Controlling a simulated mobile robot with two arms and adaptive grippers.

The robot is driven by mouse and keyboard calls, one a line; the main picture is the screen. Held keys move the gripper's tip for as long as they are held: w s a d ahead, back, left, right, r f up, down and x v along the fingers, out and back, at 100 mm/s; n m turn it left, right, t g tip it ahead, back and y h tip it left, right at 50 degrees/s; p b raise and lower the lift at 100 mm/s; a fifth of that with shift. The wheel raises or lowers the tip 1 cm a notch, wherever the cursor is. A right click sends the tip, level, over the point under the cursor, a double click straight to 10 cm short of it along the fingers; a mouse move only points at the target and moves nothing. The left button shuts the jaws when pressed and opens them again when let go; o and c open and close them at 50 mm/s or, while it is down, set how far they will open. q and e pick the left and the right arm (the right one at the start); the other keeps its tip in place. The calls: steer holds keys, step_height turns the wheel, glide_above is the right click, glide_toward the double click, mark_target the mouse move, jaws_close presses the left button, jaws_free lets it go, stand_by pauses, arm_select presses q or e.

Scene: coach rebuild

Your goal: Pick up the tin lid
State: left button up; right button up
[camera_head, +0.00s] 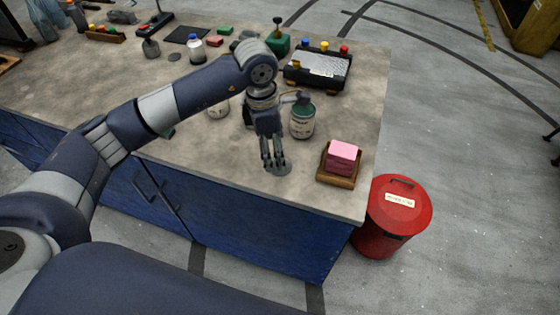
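A flat grey disc, which looks like the tin lid (284,172), lies on the worktop near its front edge. My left gripper (274,166) points down right over it, and its fingers hide part of the disc. The fingers look close together; their gap and any contact with the disc are too small to tell. A tin (302,124) with a pale label and dark green top stands just behind and right of the gripper. My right gripper is not in view.
A pink block sits in a wooden tray (338,181) right of the disc. A second pale tin (218,109) is partly hidden behind my arm. A black device with coloured knobs (318,70) stands behind. A red bin (397,215) stands on the floor beside the worktop (225,160).

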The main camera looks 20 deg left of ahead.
arm_select(q)
steer(key=shift+w+f, duration=0.1)
steer(key=shift+f, duration=0.25)
steer(key=shift+w+d+f+p, duration=0.1)
steer(key=shift+w+f+p, duration=0.05)
steer(key=shift+f+p, duration=0.15)
steer(key=f, duration=0.1)
steer(key=f+p, duration=0.2)
steer(key=f, duration=0.1)
steer(key=shift+w+d+f, duration=0.1)
steer(key=shift+w+d, duration=0.1)
steer(key=shift+d, duration=0.1)
steer(key=shift+w+f, duration=0.1)
steer(key=shift+f, duration=0.1)
steer(key=c, duration=1.5)
steer(key=shift+s, duration=0.2)
jaws_close()
steer(key=shift+f, duration=0.1)
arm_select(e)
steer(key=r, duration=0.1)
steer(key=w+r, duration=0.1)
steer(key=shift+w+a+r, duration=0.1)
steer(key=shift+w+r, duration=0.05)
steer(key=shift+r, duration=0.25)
